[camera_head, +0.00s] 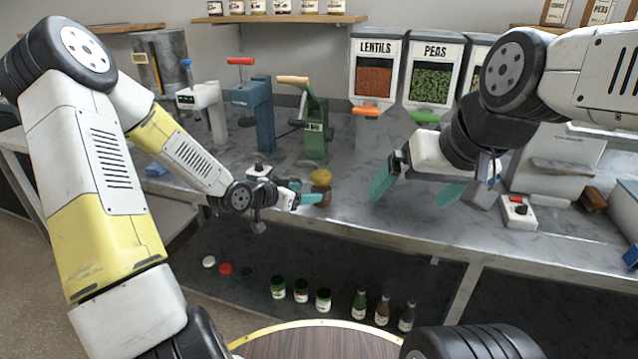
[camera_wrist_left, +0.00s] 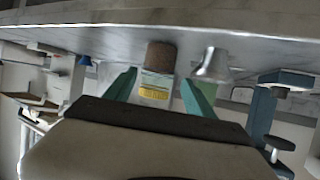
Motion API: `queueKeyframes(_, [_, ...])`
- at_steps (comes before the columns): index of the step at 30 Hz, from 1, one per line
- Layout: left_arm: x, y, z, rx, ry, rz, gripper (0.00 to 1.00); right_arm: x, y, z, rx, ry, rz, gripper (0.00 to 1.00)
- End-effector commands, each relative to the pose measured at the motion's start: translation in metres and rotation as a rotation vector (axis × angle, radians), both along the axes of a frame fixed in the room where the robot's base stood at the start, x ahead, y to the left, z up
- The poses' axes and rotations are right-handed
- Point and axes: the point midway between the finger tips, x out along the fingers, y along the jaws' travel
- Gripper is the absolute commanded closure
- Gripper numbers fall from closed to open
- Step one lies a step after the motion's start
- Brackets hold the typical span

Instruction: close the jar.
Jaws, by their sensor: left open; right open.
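A small jar (camera_head: 323,197) with brown contents stands on the counter near its front edge. A yellow lid-like top (camera_head: 321,177) shows above it; I cannot tell whether it is seated. My left gripper (camera_head: 308,191) is open beside the jar, its teal fingers pointing at it. The left wrist view looks upside down; there the jar (camera_wrist_left: 158,60), brown with a pale and yellow band, lies between the two open fingers of my left gripper (camera_wrist_left: 160,92). My right gripper (camera_head: 415,188) is open and empty above the counter to the right of the jar.
A green press (camera_head: 316,125), a blue press (camera_head: 258,115) and a white device (camera_head: 205,105) stand behind. Lentil (camera_head: 375,72) and pea (camera_head: 434,75) dispensers stand at the back. Loose lids, jars and bottles (camera_head: 359,303) sit on the lower shelf. A small button box (camera_head: 518,213) is at right.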

Motion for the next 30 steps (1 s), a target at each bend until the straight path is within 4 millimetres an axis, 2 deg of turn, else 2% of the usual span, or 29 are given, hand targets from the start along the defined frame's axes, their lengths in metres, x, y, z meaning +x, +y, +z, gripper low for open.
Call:
queueKeyframes(16, [0.003, -0.004, 0.000, -0.040, -0.025, -0.006, 0.37, 0.000, 0.000, 0.000, 0.000, 0.000, 0.000, 0.01])
queueKeyframes(24, [0.020, -0.020, -0.010, -0.041, -0.024, -0.009, 0.37, 0.000, 0.000, 0.000, 0.000, 0.000, 0.000, 0.01])
queueKeyframes(30, [0.021, -0.020, -0.010, -0.040, -0.024, -0.006, 0.37, 0.000, 0.000, 0.000, 0.000, 0.000, 0.000, 0.01])
